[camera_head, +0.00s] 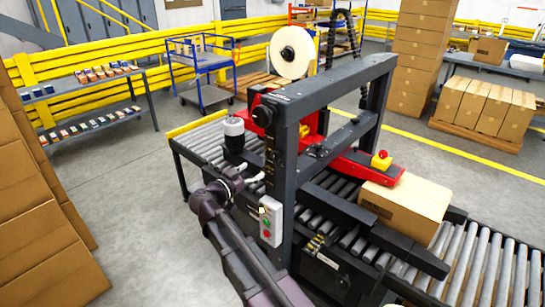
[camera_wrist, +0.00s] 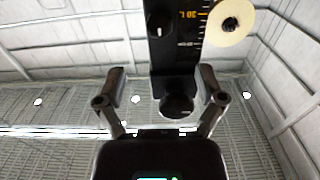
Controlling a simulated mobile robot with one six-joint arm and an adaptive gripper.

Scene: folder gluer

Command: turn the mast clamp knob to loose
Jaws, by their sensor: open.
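The dark mast (camera_wrist: 178,55) of the machine fills the upper middle of the wrist view, with yellow scale marks on its face. A round dark knob (camera_wrist: 177,104) shows at its lower end, between my fingers in the picture. A smaller black knob with a white mark (camera_wrist: 158,22) sits higher on the mast face. I cannot tell which is the clamp knob, or its setting. My gripper (camera_wrist: 161,76) is open, with one finger on each side and no visible contact. In the head view, my gripper (camera_head: 256,178) is beside the dark upright (camera_head: 279,150).
A grey switch box (camera_head: 271,222) with red and green buttons hangs on the upright, close to my arm. A carton (camera_head: 404,205) lies on the roller conveyor (camera_head: 490,262). Stacked cartons (camera_head: 45,200) stand at the left. Clear floor (camera_head: 130,190) lies left of the machine.

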